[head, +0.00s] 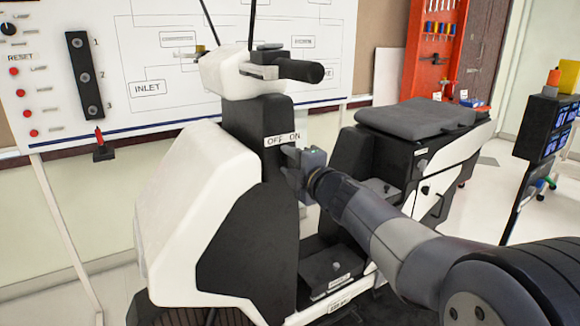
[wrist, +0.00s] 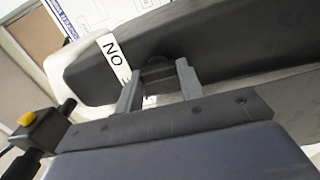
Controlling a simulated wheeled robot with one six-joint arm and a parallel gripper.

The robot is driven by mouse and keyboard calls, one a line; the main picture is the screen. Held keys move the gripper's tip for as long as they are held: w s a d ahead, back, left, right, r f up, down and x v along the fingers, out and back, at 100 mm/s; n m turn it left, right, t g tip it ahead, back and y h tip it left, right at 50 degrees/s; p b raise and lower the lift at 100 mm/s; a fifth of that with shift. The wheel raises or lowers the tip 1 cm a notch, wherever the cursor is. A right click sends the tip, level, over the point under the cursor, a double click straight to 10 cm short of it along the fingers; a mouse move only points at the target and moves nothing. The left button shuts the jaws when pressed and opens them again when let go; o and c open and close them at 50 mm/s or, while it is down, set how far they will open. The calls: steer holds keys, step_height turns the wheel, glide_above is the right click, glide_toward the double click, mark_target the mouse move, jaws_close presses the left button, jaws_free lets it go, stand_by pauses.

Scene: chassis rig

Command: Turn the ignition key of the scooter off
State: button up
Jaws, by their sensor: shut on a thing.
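The white and black scooter (head: 190,190) stands in the middle of the head view. Its column bears a white OFF/ON label (head: 283,140). My gripper (head: 288,163) is at the column just below this label. In the wrist view my gripper (wrist: 160,88) has its two grey fingers up against the dark column, shut on the ignition key (wrist: 157,70), a small dark piece between them. The label shows upside down in the wrist view (wrist: 113,50), with its ON end clear and the rest mostly behind a finger. The key's exact angle cannot be told.
The handlebar grip (head: 300,70) juts out above my gripper. The scooter's seat (head: 415,117) is to the right, behind my arm. A whiteboard panel (head: 150,90) stands behind, a red tool board (head: 437,45) at the back right, and a screen stand (head: 545,125) at far right.

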steer(key=shift+f, duration=0.1)
stand_by(0.4)
steer(key=o, duration=1)
steer(key=p+v, duration=0.1)
steer(key=v, duration=1)
steer(key=shift+w, duration=0.1)
steer(key=b+x, duration=0.1)
steer(key=x, duration=1)
